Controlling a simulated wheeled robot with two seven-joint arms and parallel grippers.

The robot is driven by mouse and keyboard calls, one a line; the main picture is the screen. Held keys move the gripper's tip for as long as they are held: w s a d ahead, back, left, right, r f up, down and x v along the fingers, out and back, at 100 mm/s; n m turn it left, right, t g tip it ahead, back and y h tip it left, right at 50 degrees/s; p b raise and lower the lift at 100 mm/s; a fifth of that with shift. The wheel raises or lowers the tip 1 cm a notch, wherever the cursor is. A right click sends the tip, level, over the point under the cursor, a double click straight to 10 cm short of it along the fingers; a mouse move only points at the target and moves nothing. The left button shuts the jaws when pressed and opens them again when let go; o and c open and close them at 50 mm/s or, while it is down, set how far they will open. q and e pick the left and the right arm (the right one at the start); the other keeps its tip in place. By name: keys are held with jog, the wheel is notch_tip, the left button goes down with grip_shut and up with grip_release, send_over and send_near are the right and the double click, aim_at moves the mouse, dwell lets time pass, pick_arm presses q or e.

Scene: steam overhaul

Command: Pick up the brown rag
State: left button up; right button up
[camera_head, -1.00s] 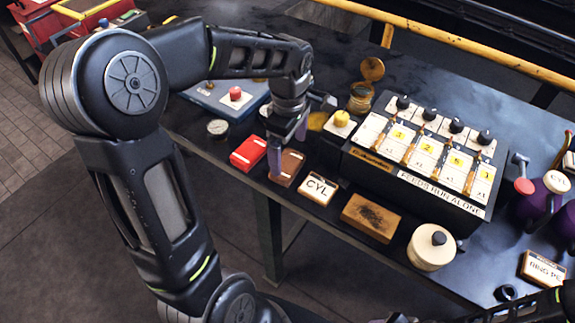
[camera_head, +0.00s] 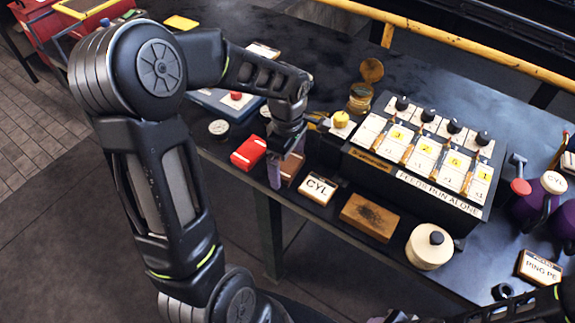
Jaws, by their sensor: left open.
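The brown rag (camera_head: 293,169) is a small flat folded piece lying on the dark bench near its front edge, between a red folded piece (camera_head: 248,152) and the CYL card. My left gripper (camera_head: 287,158) points down at the brown rag with its jaws open. One finger stands at the rag's left side, and the gripper partly covers the rag. Whether a finger touches the rag I cannot tell. My right arm shows at the lower right edge; its gripper is too cut off to read.
The CYL card (camera_head: 318,188), a brown wooden block (camera_head: 370,217) and a cream lidded pot (camera_head: 428,248) line the front edge. A black switch box (camera_head: 420,160) stands behind them. A round gauge (camera_head: 218,128) lies left of the red piece.

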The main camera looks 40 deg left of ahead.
dwell(0.3)
pick_arm(q)
jog(key=c, duration=1.2)
